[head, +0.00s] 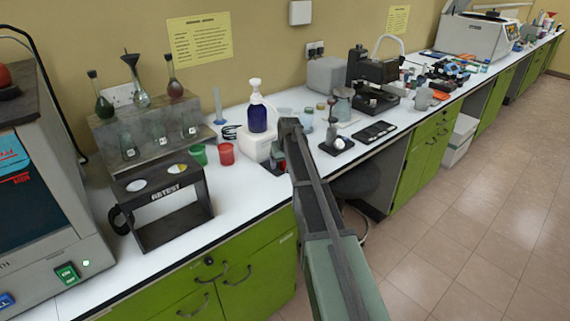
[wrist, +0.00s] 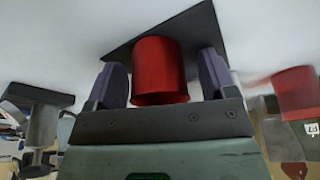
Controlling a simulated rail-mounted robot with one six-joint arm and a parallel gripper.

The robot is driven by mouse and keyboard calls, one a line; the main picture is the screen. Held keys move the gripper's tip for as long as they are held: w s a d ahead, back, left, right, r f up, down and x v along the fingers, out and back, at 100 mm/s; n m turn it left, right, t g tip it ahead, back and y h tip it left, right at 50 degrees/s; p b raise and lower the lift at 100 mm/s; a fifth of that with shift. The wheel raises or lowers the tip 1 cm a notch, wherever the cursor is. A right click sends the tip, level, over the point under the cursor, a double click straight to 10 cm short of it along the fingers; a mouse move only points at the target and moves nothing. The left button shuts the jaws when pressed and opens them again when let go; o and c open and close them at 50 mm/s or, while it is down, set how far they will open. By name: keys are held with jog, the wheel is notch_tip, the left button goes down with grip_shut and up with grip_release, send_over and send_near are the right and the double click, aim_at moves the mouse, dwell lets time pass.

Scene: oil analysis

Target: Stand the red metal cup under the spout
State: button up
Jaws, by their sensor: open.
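The red metal cup (wrist: 160,72) is between the two fingers of my gripper (wrist: 163,80) in the wrist view, with a gap on each side. My gripper is open around it. The cup appears upside down in this view and stands on a dark square plate (wrist: 119,46). In the head view my gripper (head: 289,127) is at the white block beside the pump bottle, and the cup is mostly hidden by my arm. The pump bottle (head: 257,119) has dark blue contents and a white pump top with a short spout (head: 254,83).
A white block (head: 255,144) is under the bottle. A red plastic cup (head: 226,154) and a green cup (head: 198,154) stand left of it.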

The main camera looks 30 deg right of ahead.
jog(key=shift+c, duration=0.4)
jog(key=c, duration=0.9)
jog(key=shift+w+a+r, duration=0.1)
jog(key=shift+w+a, duration=0.05)
jog(key=shift+w, duration=0.55)
jog(key=shift+w+a, duration=0.15)
jog(key=shift+w, duration=0.5)
jog(key=shift+w+r, duration=0.1)
jog(key=shift+w, duration=0.05)
